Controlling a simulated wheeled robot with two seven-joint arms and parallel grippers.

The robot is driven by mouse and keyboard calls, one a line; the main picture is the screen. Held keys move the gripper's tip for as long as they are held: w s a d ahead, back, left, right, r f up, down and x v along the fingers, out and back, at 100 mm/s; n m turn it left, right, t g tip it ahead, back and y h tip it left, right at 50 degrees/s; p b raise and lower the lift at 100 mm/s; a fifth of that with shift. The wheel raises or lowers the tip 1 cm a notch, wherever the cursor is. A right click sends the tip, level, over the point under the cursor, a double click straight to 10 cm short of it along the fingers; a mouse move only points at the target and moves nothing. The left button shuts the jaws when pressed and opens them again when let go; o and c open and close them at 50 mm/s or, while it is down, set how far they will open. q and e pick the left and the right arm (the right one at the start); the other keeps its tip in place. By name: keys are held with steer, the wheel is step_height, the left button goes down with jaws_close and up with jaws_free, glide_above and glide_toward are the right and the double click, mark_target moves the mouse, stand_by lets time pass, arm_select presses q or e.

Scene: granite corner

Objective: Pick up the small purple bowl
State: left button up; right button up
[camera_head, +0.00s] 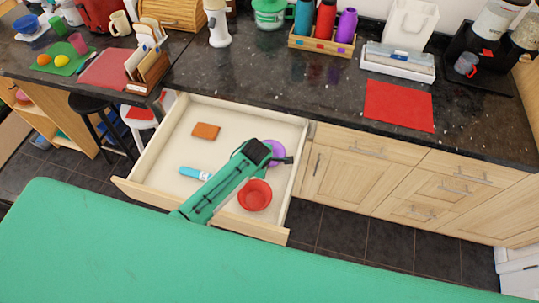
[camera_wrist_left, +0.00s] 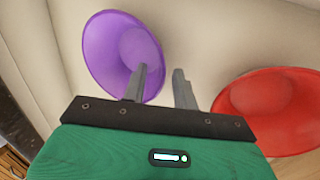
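The small purple bowl (camera_head: 275,147) lies in the open drawer, partly hidden behind my left gripper in the head view. In the left wrist view the purple bowl (camera_wrist_left: 112,45) is at upper left, its inside showing. My left gripper (camera_head: 285,160) is over the drawer at the bowl. In the wrist view my left gripper (camera_wrist_left: 160,72) is open, with a gap between its fingers. One finger overlaps the bowl and the other is outside its right rim; I cannot tell whether either touches it. My right gripper is not in view.
A red bowl (camera_head: 255,195) sits close by in the drawer (camera_head: 160,145); it also shows in the wrist view (camera_wrist_left: 275,100). An orange-brown block (camera_head: 206,131) and a blue item (camera_head: 194,173) lie farther left. Drawer walls surround them. The dark counter (camera_head: 300,95) is behind.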

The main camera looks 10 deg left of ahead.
arm_select(q)
steer(key=shift+w+f, duration=0.1)
steer(key=shift+f, duration=0.1)
steer(key=shift+c, duration=0.2)
jaws_close()
steer(key=shift+r, duration=0.15)
